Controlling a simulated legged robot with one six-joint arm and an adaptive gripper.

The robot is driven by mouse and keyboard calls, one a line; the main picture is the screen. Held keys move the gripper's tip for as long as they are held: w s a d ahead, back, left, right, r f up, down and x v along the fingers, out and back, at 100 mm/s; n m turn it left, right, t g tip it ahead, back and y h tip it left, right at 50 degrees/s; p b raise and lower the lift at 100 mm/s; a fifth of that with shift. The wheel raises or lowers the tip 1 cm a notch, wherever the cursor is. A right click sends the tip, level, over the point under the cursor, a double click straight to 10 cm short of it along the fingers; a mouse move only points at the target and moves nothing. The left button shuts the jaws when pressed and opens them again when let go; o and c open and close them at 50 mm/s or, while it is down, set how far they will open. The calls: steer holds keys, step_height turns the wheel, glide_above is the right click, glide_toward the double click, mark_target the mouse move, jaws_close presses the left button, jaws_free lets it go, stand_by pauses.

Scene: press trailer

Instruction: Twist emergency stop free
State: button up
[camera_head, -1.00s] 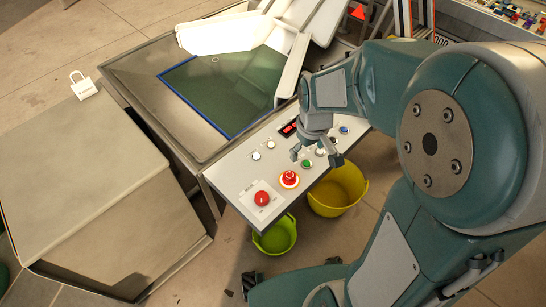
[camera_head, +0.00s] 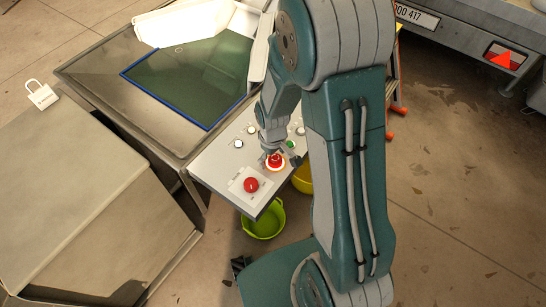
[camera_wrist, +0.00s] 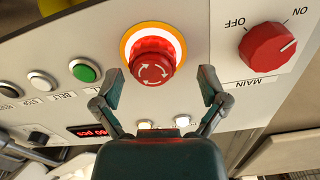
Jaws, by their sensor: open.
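The emergency stop (camera_wrist: 152,62) is a red mushroom button with white turning arrows on its face, ringed in white and orange. In the wrist view it sits at upper middle, just beyond my gripper (camera_wrist: 160,88). My gripper's two fingers are spread, one to each side of the button's line, and nothing is between the tips. In the head view the emergency stop (camera_head: 274,161) is on the control panel (camera_head: 222,163), and my gripper (camera_head: 277,156) is close over it, partly covering it. I cannot tell whether the fingers touch it.
A red MAIN rotary switch (camera_wrist: 273,46) with ON and OFF marks is beside the emergency stop. Green (camera_wrist: 84,70) and white buttons line the other side. A lime bucket (camera_head: 264,219) and a yellow bucket (camera_head: 303,178) stand below the panel.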

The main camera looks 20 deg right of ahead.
steer(key=shift+f, duration=0.3)
steer(key=shift+d, duration=0.55)
steer(key=c, duration=0.8)
steer(key=shift+a, duration=0.1)
steer(key=c, duration=0.3)
steer(key=shift+a, duration=0.15)
steer(key=shift+c, duration=0.2)
